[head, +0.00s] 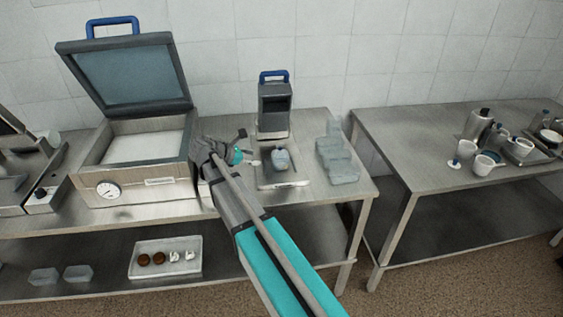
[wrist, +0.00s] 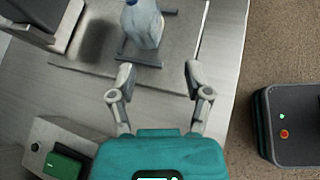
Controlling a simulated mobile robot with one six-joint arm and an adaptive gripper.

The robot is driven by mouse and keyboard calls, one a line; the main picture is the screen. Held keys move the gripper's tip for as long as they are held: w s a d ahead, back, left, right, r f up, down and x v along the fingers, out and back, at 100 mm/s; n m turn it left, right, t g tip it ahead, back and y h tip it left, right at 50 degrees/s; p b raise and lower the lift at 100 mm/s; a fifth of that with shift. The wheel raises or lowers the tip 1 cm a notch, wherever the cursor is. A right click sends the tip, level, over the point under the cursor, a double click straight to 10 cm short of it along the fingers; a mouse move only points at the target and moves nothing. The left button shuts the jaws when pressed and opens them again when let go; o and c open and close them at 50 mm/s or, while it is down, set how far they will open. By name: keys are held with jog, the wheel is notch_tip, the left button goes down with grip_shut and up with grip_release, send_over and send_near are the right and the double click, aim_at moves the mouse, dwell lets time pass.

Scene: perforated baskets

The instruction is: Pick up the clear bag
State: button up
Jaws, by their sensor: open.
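A pale, translucent bag-like item (head: 281,160) with a blue top, seemingly the clear bag, stands on the flat tray of the small blue-handled machine. It also shows at the top of the wrist view (wrist: 146,27), partly cut off by the frame edge. My gripper (head: 249,150) is just left of it in the head view. In the wrist view my gripper (wrist: 159,73) is open, with nothing between its fingers. The item lies beyond the fingertips, apart from them.
The small machine (head: 274,104) stands behind the item. Clear boxes (head: 338,160) sit to the right. A large open-lidded machine (head: 140,150) is at left. A white tray (head: 165,273) is on the lower shelf. Another table (head: 420,145) with cups and bottles stands at right.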

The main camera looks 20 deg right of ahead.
jog(key=shift+w+r+n+h, duration=0.35)
jog(key=shift+w+r+n, duration=0.25)
jog(key=shift+w, duration=0.1)
jog(key=shift+w+r+n+h, duration=0.35)
jog(key=shift+w+r+n, duration=0.1)
jog(key=shift+w+n, duration=0.2)
jog(key=b, duration=0.3)
send_near(280, 153)
jog(key=d, duration=0.4)
jog(key=shift+w+d+f, duration=0.1)
jog(key=shift+w+d, duration=0.3)
jog(key=shift+w, duration=0.1)
jog(key=shift+b+x, duration=1.2)
jog(key=shift+x, duration=1.4)
jog(key=shift+w, duration=0.1)
jog(key=shift+c, duration=0.3)
grip_shut()
